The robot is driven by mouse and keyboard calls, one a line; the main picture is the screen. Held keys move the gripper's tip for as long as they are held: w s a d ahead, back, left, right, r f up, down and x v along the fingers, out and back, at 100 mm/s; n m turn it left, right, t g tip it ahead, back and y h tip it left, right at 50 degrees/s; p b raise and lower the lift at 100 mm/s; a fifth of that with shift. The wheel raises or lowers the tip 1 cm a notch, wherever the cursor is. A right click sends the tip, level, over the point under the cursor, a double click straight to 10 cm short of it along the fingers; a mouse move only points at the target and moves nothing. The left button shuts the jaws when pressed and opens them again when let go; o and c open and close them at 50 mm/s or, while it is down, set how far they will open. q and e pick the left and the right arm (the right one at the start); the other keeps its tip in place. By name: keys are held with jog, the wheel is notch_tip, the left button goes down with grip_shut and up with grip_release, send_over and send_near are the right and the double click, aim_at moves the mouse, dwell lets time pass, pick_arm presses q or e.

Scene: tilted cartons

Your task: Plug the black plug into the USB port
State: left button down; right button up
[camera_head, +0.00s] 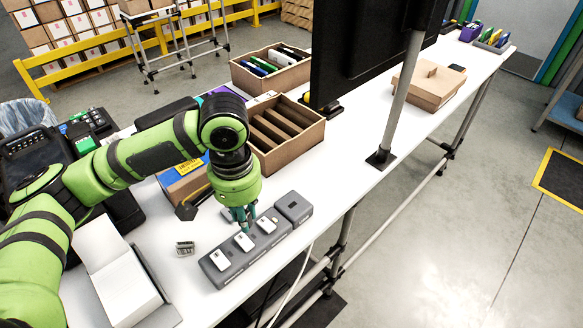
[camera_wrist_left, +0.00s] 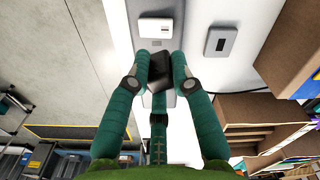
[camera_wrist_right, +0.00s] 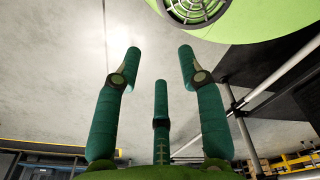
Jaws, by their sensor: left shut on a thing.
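My left gripper (camera_head: 243,220) points down over the grey port strip (camera_head: 238,262) on the white table. In the left wrist view its fingers (camera_wrist_left: 160,75) are closed on a small black plug (camera_wrist_left: 158,72). The strip carries white pieces, one of them (camera_wrist_left: 155,27) just beyond the plug in that view. The fingers hide the plug in the head view. I cannot tell whether the plug touches the strip, and I cannot make out the USB port opening. My right gripper (camera_wrist_right: 158,65) is open and empty, with its fingers wide apart.
A small grey piece (camera_head: 185,248) lies left of the strip, and a grey block (camera_head: 293,207) sits at its far end. A divided carton (camera_head: 300,150) stands behind. An open white box (camera_head: 125,285) is at left. A metal post (camera_head: 400,95) stands at right.

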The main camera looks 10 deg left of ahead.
aim_at(293, 205)
pick_arm(q)
jog(key=w+d+r+m+p, duration=0.1)
jog(key=w+d+m+p, duration=0.2)
jog(key=w+m+p, duration=0.2)
jog(key=w+d+r+m+p, duration=0.1)
jog(key=w+d+m+p, duration=0.3)
jog(key=m+p, duration=0.7)
jog(key=w+m, duration=0.1)
jog(key=m, duration=0.6)
jog(key=shift+r, duration=0.3)
jog(key=shift+d+f, duration=0.1)
jog(key=shift+f, duration=0.05)
notch_tip(293, 205, down, 6)
jog(key=b, duration=0.5)
jog(key=shift+r, duration=0.2)
jog(key=shift+r+p, duration=0.1)
jog(key=shift+p, duration=0.65)
dwell(0.8)
jog(key=shift+f+b, duration=0.35)
jog(key=shift+f, duration=0.3)
dwell(0.4)
